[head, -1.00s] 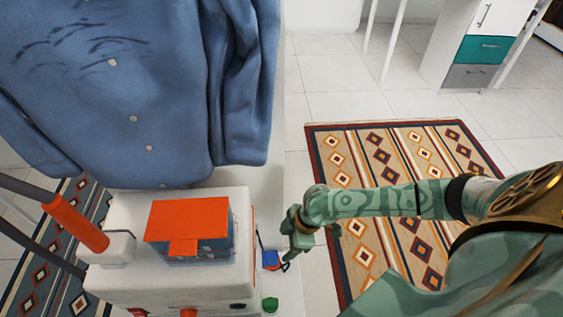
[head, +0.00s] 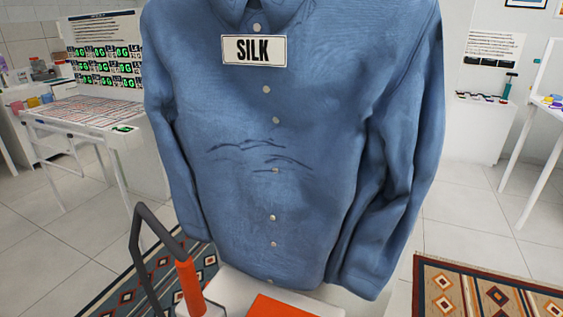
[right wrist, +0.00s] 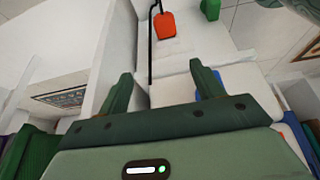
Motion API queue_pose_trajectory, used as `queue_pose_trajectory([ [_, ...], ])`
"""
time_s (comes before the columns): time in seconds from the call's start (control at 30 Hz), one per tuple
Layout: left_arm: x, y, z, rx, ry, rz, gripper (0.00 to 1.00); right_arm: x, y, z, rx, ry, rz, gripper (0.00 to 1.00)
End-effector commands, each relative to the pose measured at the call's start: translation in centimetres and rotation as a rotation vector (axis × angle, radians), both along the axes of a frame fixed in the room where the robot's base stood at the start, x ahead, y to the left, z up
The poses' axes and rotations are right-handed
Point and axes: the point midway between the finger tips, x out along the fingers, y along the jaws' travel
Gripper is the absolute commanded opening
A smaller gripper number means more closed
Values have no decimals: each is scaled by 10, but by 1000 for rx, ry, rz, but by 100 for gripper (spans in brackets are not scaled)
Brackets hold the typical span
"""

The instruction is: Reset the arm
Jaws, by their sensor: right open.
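My right gripper (right wrist: 164,86) shows in the right wrist view with its two green fingers spread apart and nothing between them. A white surface lies beyond the fingers. Neither of my arms shows in the head view. My left gripper is in neither current view.
A blue shirt (head: 265,130) with a SILK label (head: 254,50) fills the middle of the head view, above an orange block (head: 283,306). A dark bent handle with an orange grip (head: 190,285) stands at left. Patterned rugs lie on both sides. An orange object (right wrist: 165,26) lies beyond my right gripper.

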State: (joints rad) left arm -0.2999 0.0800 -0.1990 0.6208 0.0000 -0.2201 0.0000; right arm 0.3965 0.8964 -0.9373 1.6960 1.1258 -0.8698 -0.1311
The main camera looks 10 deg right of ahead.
Motion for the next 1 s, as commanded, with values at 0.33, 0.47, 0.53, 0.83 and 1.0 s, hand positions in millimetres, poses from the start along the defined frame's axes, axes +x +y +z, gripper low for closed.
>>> queue_pose_trajectory([
  [0.33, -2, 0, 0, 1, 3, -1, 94, -6, -115, -140, -195, -199, -442, 66],
  [0.47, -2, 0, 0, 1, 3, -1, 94, -106, -111, -204, -239, -81, -521, 66],
  [0.53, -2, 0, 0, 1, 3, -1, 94, -165, -99, -229, -256, -3, -549, 66],
  [0.83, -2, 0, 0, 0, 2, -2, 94, -378, -23, -266, -271, 323, -636, 66],
  [1.0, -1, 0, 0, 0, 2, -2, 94, -424, 5, -262, -255, 394, -653, 66],
])
